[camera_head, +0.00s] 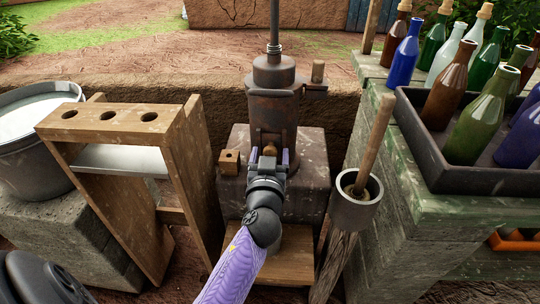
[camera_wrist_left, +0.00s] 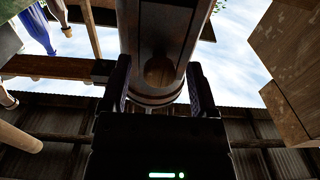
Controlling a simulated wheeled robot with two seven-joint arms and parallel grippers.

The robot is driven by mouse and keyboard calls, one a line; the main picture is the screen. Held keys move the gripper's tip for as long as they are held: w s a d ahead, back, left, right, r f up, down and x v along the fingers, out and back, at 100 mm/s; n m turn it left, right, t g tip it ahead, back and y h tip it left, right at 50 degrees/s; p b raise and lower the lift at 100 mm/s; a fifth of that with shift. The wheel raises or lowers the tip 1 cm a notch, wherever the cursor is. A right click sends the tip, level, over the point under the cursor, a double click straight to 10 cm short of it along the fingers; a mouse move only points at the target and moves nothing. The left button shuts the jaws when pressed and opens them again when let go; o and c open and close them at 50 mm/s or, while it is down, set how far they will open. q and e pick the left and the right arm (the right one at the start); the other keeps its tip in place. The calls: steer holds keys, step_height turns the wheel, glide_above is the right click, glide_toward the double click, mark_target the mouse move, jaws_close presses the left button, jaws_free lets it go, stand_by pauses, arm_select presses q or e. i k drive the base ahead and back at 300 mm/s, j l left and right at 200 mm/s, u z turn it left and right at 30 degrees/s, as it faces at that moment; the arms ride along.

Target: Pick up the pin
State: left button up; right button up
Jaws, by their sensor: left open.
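A rusty metal cylinder (camera_head: 272,108) stands upright on a dark stone block (camera_head: 312,170). A small brown wooden knob, which looks like the pin (camera_head: 269,150), shows low on its front. My left gripper (camera_head: 269,158) is open in front of the cylinder, with one finger on each side of the knob. In the left wrist view the gripper (camera_wrist_left: 160,92) has its fingers apart, and a round wooden end (camera_wrist_left: 159,71) lies between them against the dark cylinder. I cannot tell whether the fingers touch it. My right gripper is not in view.
A wooden rack (camera_head: 110,130) with three holes stands left, beside a metal bucket (camera_head: 35,120). A small holed wooden block (camera_head: 229,160) is left of the gripper. A cup-topped post (camera_head: 354,208) holding a stick stands right, near a bottle crate (camera_head: 420,150).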

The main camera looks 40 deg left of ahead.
mark_target(318, 65)
steer(key=k+l, duration=0.75)
